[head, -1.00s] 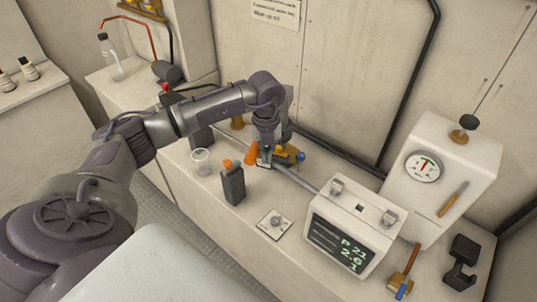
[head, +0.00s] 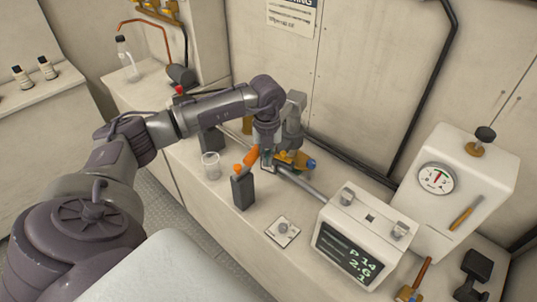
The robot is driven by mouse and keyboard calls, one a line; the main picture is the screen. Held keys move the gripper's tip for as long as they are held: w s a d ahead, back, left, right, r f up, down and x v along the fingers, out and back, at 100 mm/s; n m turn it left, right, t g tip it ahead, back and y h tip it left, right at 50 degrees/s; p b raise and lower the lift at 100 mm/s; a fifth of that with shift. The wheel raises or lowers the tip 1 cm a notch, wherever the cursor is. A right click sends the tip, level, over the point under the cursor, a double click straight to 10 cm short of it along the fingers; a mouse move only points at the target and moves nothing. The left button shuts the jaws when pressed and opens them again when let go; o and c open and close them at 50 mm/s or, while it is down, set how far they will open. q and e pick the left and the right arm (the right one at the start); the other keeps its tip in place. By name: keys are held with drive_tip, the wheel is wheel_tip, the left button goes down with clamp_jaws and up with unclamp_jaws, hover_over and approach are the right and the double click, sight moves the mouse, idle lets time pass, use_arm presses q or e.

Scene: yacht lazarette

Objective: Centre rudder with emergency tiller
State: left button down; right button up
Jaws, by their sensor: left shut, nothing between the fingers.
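My left gripper (head: 268,162) is low over the bench, beside an orange grip (head: 251,159) that looks like the tiller handle. The fingertips are small and partly hidden; whether they touch the grip I cannot tell. A grey metal bar (head: 302,186) runs from beside the gripper toward the white display box (head: 338,222); its link to the orange grip is hidden. The display (head: 352,252) reads P 14 on its top line, 2.6 below. My right gripper is not in view.
A dark bottle (head: 243,191) with an orange cap and a clear cup (head: 211,166) stand close in front of the gripper. A brass fitting with a blue knob (head: 311,164) is just right of it. A white gauge box (head: 437,180) stands farther right.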

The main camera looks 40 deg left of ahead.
sight(256, 147)
use_arm(q)
drive_tip(key=shift+a, duration=0.2)
drive_tip(key=shift+s+a+b, duration=0.2)
drive_tip(key=shift+a, duration=0.45)
drive_tip(key=shift+s+a+b, duration=0.15)
drive_tip(key=shift+a, duration=0.55)
drive_tip(key=a, duration=0.3)
drive_tip(key=shift+s+b, duration=0.2)
drive_tip(key=shift+b, duration=0.2)
drive_tip(key=shift+d, duration=0.1)
drive_tip(key=shift+w+d+p, duration=0.15)
drive_tip(key=shift+d+p, duration=0.15)
drive_tip(key=shift+d, duration=1)
